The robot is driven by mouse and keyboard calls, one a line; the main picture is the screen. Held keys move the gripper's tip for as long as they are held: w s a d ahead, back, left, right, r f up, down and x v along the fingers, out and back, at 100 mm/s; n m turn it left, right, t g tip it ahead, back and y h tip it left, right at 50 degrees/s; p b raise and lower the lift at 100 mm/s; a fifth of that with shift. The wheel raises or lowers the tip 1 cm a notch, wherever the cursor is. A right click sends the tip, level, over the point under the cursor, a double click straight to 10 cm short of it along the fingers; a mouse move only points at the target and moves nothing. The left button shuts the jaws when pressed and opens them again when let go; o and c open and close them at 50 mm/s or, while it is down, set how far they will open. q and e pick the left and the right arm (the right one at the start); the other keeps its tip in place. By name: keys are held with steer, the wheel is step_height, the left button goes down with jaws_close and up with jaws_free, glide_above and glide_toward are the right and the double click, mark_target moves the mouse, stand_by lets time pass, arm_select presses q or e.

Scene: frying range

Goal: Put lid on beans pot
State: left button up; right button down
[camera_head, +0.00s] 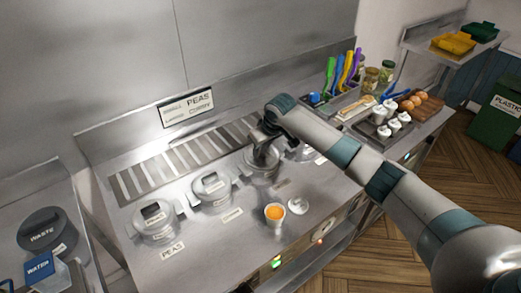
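Several metal pots are sunk in the steel range top. The front-left pot (157,222) has a lid on and a "PEAS" label before it. The pot beside it (211,190) also has a lid on; its label is too small to read. My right gripper (261,154) points down at the third pot (262,172), at its top. The gripper hides much of that pot, so I cannot tell whether it grips a lid. A fourth pot (303,153) is partly behind my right arm. No label reading "beans" is legible. My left gripper is not in view.
A white cup with orange food (274,213) and a small white lid (299,205) stand near the front edge. Utensils (343,72), jars and a tray of white cups (386,127) are at right.

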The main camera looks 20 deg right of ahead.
steer(key=shift+f+p, duration=0.2)
steer(key=shift+p, duration=0.1)
stand_by(0.4)
steer(key=c, duration=1.2)
jaws_free()
steer(key=shift+r+p, duration=2.25)
steer(key=shift+r, duration=1.2)
